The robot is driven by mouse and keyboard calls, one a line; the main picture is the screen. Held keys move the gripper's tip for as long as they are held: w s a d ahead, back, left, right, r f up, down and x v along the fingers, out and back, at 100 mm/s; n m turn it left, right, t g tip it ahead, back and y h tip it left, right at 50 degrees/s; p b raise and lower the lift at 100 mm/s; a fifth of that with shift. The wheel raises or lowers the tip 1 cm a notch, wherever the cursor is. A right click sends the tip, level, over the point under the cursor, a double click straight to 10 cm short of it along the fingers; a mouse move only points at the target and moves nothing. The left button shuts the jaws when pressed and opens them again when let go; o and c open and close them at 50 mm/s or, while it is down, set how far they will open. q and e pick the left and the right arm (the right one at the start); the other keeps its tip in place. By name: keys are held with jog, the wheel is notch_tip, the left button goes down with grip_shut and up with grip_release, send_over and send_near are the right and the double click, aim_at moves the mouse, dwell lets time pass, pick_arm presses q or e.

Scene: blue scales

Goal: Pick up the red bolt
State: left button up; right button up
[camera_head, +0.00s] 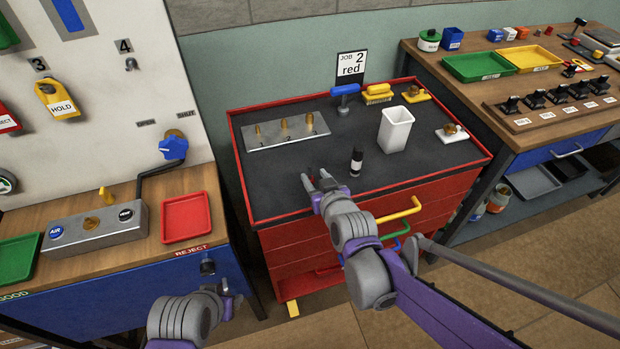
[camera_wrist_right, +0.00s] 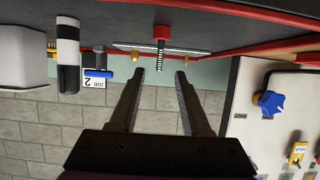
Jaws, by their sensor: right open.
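In the right wrist view, which is upside down, the red bolt (camera_wrist_right: 163,31) stands on its red head on the dark mat, its grey threaded shaft pointing away from the mat. It lies in line with the gap between my right gripper's fingers (camera_wrist_right: 160,76), beyond the fingertips. The right gripper is open and empty, low over the front of the red cart in the head view (camera_head: 315,178). I cannot make out the bolt in the head view. My left gripper (camera_head: 231,294) is at the lower left, before the blue bench; its jaw state is unclear.
On the cart mat (camera_head: 280,185) stand a black-and-white cylinder (camera_head: 356,162), a white bin (camera_head: 395,132), a metal plate with gold pins (camera_head: 286,133) and a blue-handled tool (camera_head: 345,92). The cart has a raised red rim (camera_head: 240,185). A sign (camera_head: 351,65) reads "JOB 2 red".

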aim_at(310, 169)
jog(key=x, duration=0.5)
jog(key=shift+w+f, duration=0.2)
jog(key=shift+w, duration=0.1)
grip_shut()
